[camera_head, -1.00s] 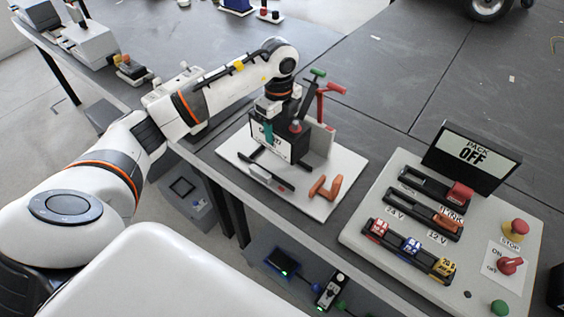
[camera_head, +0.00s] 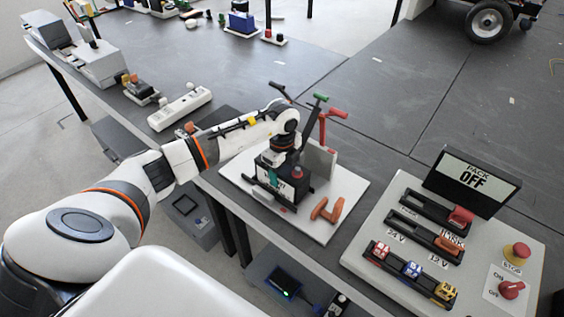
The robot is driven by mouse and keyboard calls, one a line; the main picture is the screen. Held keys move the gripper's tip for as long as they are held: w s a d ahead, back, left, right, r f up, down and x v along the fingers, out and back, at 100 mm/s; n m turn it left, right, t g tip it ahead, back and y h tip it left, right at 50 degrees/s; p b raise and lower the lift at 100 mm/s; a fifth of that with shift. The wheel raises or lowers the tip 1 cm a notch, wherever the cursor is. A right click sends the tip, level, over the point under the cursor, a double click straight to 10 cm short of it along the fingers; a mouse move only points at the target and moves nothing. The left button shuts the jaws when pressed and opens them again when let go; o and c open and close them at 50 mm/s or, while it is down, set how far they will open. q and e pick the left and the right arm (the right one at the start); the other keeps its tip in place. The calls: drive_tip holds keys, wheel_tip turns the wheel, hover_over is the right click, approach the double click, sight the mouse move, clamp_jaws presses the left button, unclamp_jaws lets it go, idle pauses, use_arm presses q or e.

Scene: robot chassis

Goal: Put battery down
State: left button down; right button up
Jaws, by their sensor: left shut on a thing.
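The battery (camera_head: 299,184), a black box with a white label and a red cap on top, is at a light grey board (camera_head: 333,222) on the dark table. My left gripper (camera_head: 279,167) reaches down over the battery from above and is shut on it. The arm hides part of the battery's top and rear. The battery looks upright and low on the board, but I cannot tell whether its underside touches. My right gripper is out of view.
Red and green handles (camera_head: 328,120) and an upright grey plate stand close behind the battery. An orange-red handle (camera_head: 327,210) lies on the board's front right.

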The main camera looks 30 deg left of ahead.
use_arm(q)
drive_tip(key=shift+w+f, duration=0.15)
drive_tip(key=shift+f, duration=0.15)
drive_tip(key=c, duration=0.7)
unclamp_jaws()
drive_tip(key=shift+f, duration=0.25)
drive_tip(key=shift+o, duration=1.4)
drive_tip(key=shift+s+r, duration=0.1)
drive_tip(key=shift+s, duration=0.15)
drive_tip(key=shift+r, duration=0.1)
drive_tip(key=shift+w+r, duration=0.1)
drive_tip(key=shift+r, duration=0.25)
wheel_tip(320, 180, up, 11)
drive_tip(key=shift+r+b, duration=0.1)
drive_tip(key=shift+b, duration=1)
